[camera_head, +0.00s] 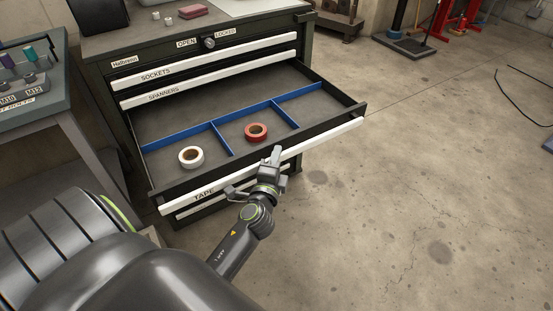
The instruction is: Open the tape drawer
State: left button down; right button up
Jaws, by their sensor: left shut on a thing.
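The tape drawer (330,137), labelled TAPE on its white front handle strip, is pulled well out of the dark tool cabinet (112,73). Blue dividers (181,136) split its inside. A white tape roll (190,157) lies in the left front part, and a red tape roll (256,132) lies in the middle part. My left gripper (275,162) is at the middle of the drawer's front edge, shut on the white handle strip. Its fingers hide a little of the strip. My right gripper is not in view.
The SOCKETS drawer (205,62) and SPANNERS drawer (215,78) above are shut. A lock knob (209,43) sits between OPEN and LOCKED labels. A grey bench (50,103) stands at the left.

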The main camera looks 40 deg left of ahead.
pick_arm(q)
jog(key=c, duration=1.3)
grip_release()
jog(key=shift+o, duration=0.7)
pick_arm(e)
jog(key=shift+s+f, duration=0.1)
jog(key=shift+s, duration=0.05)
pick_arm(q)
jog(key=v, duration=0.7)
jog(key=shift+s+b, duration=0.25)
jog(key=shift+b, duration=0.05)
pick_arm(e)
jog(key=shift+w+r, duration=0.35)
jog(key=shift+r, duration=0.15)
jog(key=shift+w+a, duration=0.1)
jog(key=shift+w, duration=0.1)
